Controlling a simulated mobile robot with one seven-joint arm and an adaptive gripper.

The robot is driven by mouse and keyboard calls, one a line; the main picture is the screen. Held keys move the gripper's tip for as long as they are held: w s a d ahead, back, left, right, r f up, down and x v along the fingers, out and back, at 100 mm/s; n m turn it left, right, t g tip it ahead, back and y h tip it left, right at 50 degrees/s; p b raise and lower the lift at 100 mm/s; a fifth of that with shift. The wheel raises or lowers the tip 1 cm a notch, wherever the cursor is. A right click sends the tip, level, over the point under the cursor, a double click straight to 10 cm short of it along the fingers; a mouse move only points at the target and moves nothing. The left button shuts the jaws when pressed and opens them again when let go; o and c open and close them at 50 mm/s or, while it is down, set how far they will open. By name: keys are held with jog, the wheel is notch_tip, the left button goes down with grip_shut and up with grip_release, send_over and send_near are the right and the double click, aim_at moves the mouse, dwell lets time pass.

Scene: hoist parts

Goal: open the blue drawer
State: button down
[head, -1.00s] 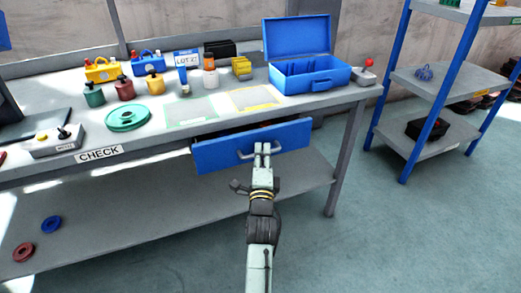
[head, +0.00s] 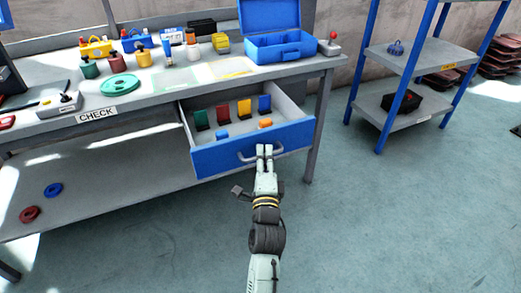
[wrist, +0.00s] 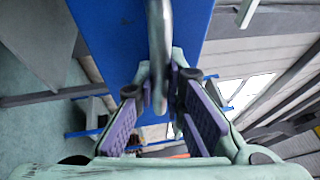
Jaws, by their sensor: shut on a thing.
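The blue drawer (head: 222,160) under the workbench is pulled out in the head view, and its inside shows. Its grey bar handle (head: 246,157) is on the front panel. My gripper (head: 265,151) is at the handle, with its fingers around the bar. In the wrist view my gripper (wrist: 163,108) is shut on the handle (wrist: 159,40), which runs between the purple finger pads in front of the blue panel (wrist: 108,35).
The workbench top (head: 145,101) holds bottles, a green disc (head: 120,85) and an open blue toolbox (head: 282,46). A blue-framed shelf (head: 419,62) stands at the right. Red and blue rings lie on the lower shelf (head: 110,180). The floor in front is clear.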

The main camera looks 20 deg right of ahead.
jog(key=shift+s, duration=1.25)
jog(key=c, duration=1.9)
grip_release()
jog(key=shift+r, duration=0.1)
